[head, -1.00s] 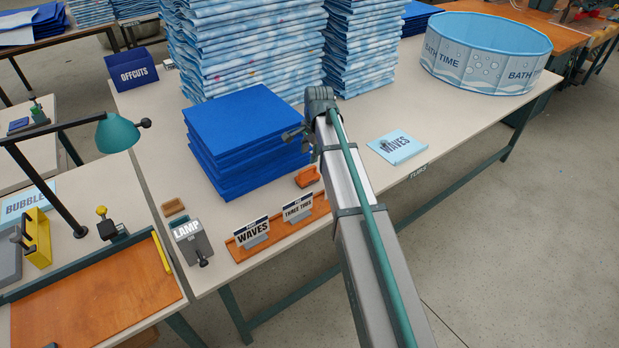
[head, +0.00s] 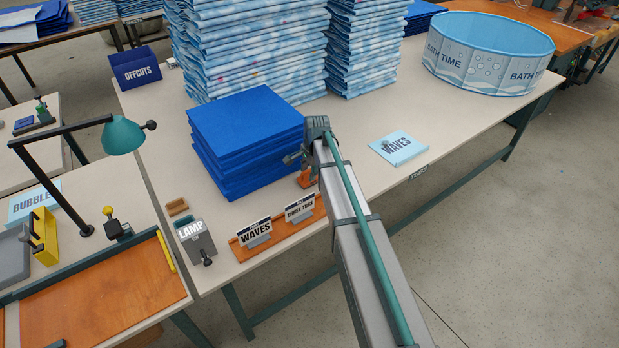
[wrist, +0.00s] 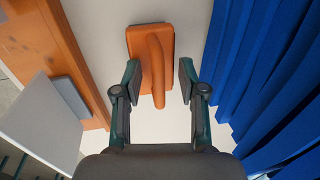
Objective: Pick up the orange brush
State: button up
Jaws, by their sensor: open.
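The orange brush (wrist: 150,45) lies on the pale table, its long raised handle pointing toward my gripper in the wrist view. My gripper (wrist: 160,80) is open and empty. In the head view the brush (head: 305,180) is partly hidden behind my arm, beside the stack of blue sheets.
The blue stack (head: 248,140) stands close on the brush's left. An orange-brown sign board (head: 278,232) with WAVES and THREE TUBS cards is in front. A light blue WAVES booklet (head: 399,148) lies to the right, with bare table around it.

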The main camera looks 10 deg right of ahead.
grip_shut()
jog(key=shift+r, duration=0.1)
dwell(0.5)
jog(key=shift+s+r+b, duration=0.1)
jog(key=shift+r+b, duration=0.3)
jog(key=shift+r, duration=0.1)
jog(key=s+a+r+b, duration=0.1)
jog(key=s+r+b, duration=0.2)
jog(key=s+r, duration=0.8)
jog(key=s, duration=0.2)
jog(key=shift+s+r+b, duration=0.3)
jog(key=shift+s+r, duration=0.05)
jog(key=shift+s, duration=0.05)
jog(key=shift+a, duration=0.1)
